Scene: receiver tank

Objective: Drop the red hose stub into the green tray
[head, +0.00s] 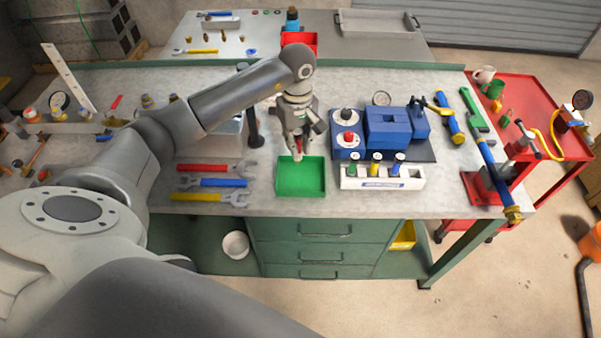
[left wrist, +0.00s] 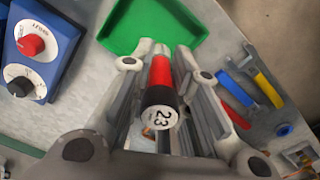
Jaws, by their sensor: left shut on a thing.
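The red hose stub (left wrist: 160,75) shows in the left wrist view, with a black end cap marked 23. My left gripper (left wrist: 172,62) is shut on it, with a finger on each side. In the head view my left gripper (head: 297,148) points down over the back part of the green tray (head: 301,187), and a little red of the stub shows between its fingers. The green tray is a shallow square tray near the front edge of the bench, and it looks empty. It also shows beyond the fingertips in the left wrist view (left wrist: 125,28). My right gripper is not in view.
Several wrenches (head: 213,183) lie left of the tray. A white rack (head: 382,184) with small bottles and a blue device (head: 387,128) stand to its right. A red cart (head: 530,110) stands at the far right. Bare bench lies in front of the wrenches.

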